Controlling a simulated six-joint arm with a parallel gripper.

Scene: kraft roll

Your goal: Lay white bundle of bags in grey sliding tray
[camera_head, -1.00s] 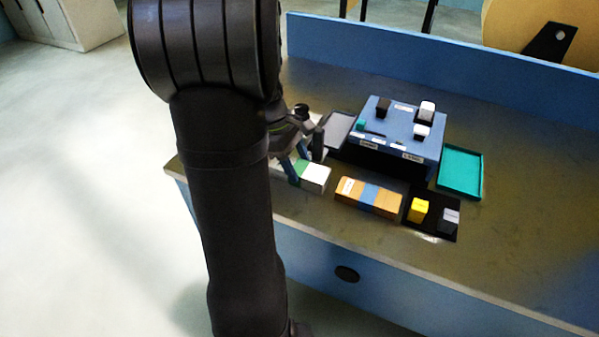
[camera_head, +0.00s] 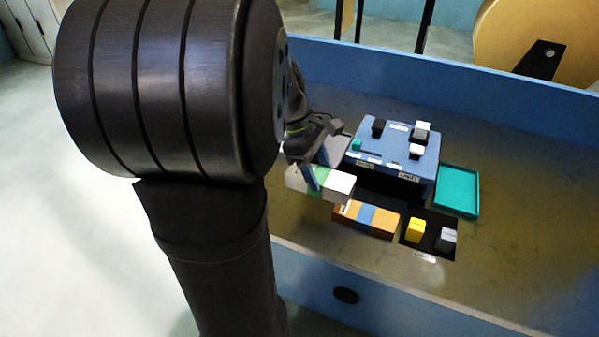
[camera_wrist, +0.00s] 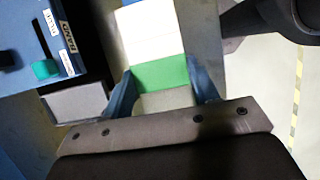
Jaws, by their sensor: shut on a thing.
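The white bundle of bags (camera_head: 341,187) has a green band around it. It also shows in the wrist view (camera_wrist: 150,36), running away from my gripper with the band between the fingers. My gripper (camera_head: 315,172) is shut on it at the band, and the blue fingers (camera_wrist: 162,80) sit on either side. The bundle looks held above the table, in front of the blue box. The grey sliding tray (camera_head: 337,149) is at the left side of the blue box, partly hidden by my gripper. In the wrist view the grey tray (camera_wrist: 78,106) lies left of my gripper and looks empty.
The blue box (camera_head: 395,152) carries several small blocks. An orange bundle with a blue band (camera_head: 380,222) lies in front of it. A black mat (camera_head: 431,236) holds a yellow block and a grey block. A teal tray (camera_head: 457,190) stands right. The table's right side is clear.

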